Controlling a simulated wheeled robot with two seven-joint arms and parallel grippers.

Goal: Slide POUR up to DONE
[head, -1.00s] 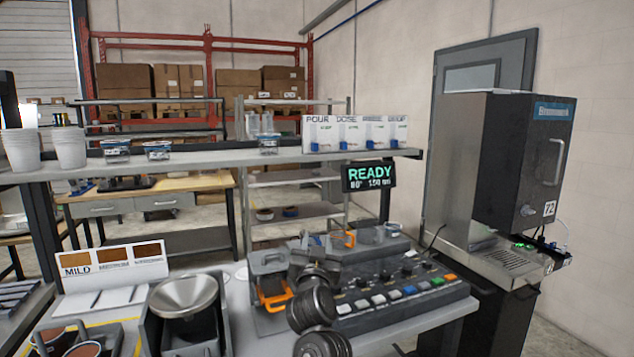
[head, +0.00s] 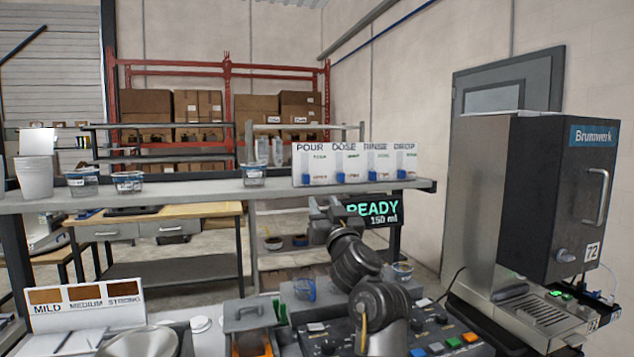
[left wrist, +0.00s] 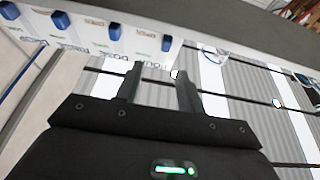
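The white slider board (head: 355,164) stands on the shelf, marked POUR, DOSE, RINSE and DROP. The POUR slider's blue tab (head: 308,180) sits low on the board, below small green lettering too small to read for sure. The POUR tab also shows in the left wrist view (left wrist: 167,43), where the board appears upside down. My left gripper (head: 323,206) is just below the board's left part, apart from the tab. In the left wrist view its two fingers (left wrist: 158,86) are spread, with nothing between them. My right gripper is not in view.
The READY display (head: 374,209) hangs under the shelf (head: 220,195), partly hidden by my left arm. Clear cups (head: 253,175) stand left of the board. A button console (head: 440,325) lies below. A brewing machine (head: 560,200) stands at right.

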